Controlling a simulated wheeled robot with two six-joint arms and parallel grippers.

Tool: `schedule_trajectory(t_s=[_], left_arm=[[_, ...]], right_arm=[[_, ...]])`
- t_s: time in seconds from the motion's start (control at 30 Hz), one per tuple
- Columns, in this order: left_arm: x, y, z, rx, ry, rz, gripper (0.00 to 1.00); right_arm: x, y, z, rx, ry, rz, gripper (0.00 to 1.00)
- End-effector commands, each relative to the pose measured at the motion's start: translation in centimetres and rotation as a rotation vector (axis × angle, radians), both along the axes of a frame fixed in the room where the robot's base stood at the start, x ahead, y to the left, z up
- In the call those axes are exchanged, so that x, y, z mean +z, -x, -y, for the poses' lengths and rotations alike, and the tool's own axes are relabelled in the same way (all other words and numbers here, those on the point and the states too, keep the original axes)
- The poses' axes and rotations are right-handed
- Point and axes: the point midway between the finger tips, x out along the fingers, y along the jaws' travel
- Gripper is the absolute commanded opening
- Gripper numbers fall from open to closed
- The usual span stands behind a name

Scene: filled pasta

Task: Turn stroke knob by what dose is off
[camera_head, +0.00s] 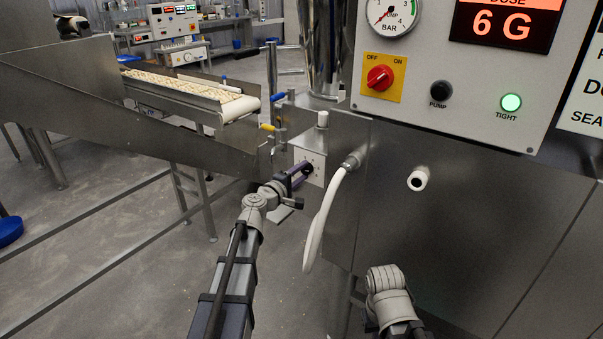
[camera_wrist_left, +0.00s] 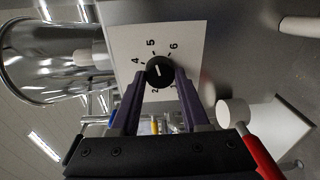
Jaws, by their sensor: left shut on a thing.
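The stroke knob (camera_wrist_left: 160,71) is round and black with a white mark, on a white dial plate (camera_wrist_left: 191,52) with printed numbers; 4, 5 and 6 read clearly. I cannot tell exactly which number the mark points at. My left gripper (camera_wrist_left: 160,76) has its purple fingers on both sides of the knob, shut on it. In the head view the left gripper (camera_head: 300,171) reaches the white box (camera_head: 311,158) at the machine's lower left, hiding most of the knob. The red dose display (camera_head: 503,23) reads 6 G. My right gripper is not visible; only its arm shows.
The control panel has a pressure gauge (camera_head: 391,14), a red switch (camera_head: 380,78), a black pump button (camera_head: 441,91) and a lit green lamp (camera_head: 511,102). A white hose (camera_head: 323,222) hangs right of the knob. A conveyor (camera_head: 187,88) stands left. A sign (camera_head: 583,105) is cut off at right.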

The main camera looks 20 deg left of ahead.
Motion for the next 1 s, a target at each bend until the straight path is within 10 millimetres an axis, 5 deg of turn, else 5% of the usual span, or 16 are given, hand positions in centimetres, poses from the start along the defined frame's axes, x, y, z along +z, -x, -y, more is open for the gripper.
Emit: schedule_trajectory(t_s=[0.53,0.57,0.8,1.0], left_arm=[[-0.05,0.05,-0.04,0.000,0.021,-0.009,0.00],[-0.05,0.05,-0.04,0.000,0.021,-0.009,0.46],[-0.03,0.04,-0.02,0.000,0.021,-0.009,0.73],[-0.02,0.02,-0.01,0.000,0.021,-0.009,0.75]], right_arm=[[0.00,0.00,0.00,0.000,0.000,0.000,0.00],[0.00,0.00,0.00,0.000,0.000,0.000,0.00],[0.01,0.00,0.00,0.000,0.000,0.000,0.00],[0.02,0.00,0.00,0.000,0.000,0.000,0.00]])
